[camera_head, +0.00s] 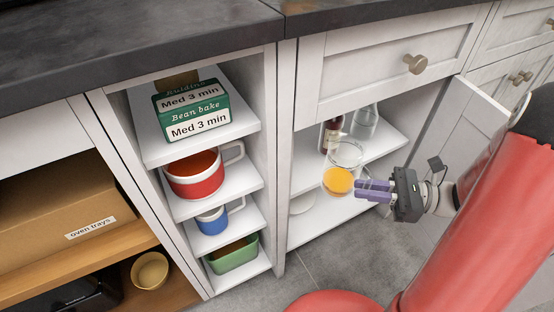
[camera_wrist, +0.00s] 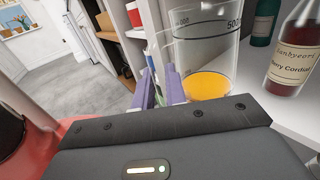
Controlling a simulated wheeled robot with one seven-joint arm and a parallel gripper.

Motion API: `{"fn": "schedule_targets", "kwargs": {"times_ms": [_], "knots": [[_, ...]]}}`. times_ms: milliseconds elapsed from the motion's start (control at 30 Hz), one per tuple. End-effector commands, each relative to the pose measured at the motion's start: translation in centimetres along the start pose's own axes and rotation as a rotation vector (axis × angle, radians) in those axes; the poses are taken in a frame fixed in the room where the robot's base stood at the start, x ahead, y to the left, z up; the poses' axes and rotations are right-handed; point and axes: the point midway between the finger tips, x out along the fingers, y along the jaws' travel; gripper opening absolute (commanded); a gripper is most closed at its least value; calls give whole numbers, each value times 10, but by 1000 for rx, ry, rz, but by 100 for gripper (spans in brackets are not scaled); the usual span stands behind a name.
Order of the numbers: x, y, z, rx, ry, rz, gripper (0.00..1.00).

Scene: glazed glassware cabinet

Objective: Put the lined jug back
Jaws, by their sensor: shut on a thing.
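The lined jug (camera_head: 345,154) is clear glass with something orange in its bottom. In the wrist view the jug (camera_wrist: 203,50) shows dark measuring lines and a "500" mark, and it looks roughly upright. My gripper (camera_head: 360,189), with purple fingers, reaches it from the right and is shut on its handle side. In the wrist view my gripper (camera_wrist: 160,88) has the fingers close against the jug, and the exact grip is partly hidden. The jug is at the front of the open cupboard, overlapping the shelf (camera_head: 387,147) edge. I cannot tell whether it touches the shelf.
A cordial bottle (camera_wrist: 293,48) and a green bottle (camera_wrist: 263,22) stand on the cupboard shelf beside the jug. A clear glass vessel (camera_head: 365,123) stands further back. The open door (camera_head: 455,135) is at the right. A pale dish (camera_head: 302,203) is below. Open shelves with a red mug (camera_head: 196,180) are left.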

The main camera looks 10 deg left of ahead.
Motion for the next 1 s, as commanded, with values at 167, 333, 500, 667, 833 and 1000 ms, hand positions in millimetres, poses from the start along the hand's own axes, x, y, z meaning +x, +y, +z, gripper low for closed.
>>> {"fn": "schedule_targets", "kwargs": {"times_ms": [167,333,500,667,833,1000], "knots": [[33,-22,-1,-3,-2,7,0],[69,-48,-2,-3,-2,7,0],[103,-71,-2,-3,-3,7,0],[124,-87,-2,-2,-2,4,0],[130,-92,-2,-2,-2,2,0],[140,-98,-2,-2,-2,4,0]]}}
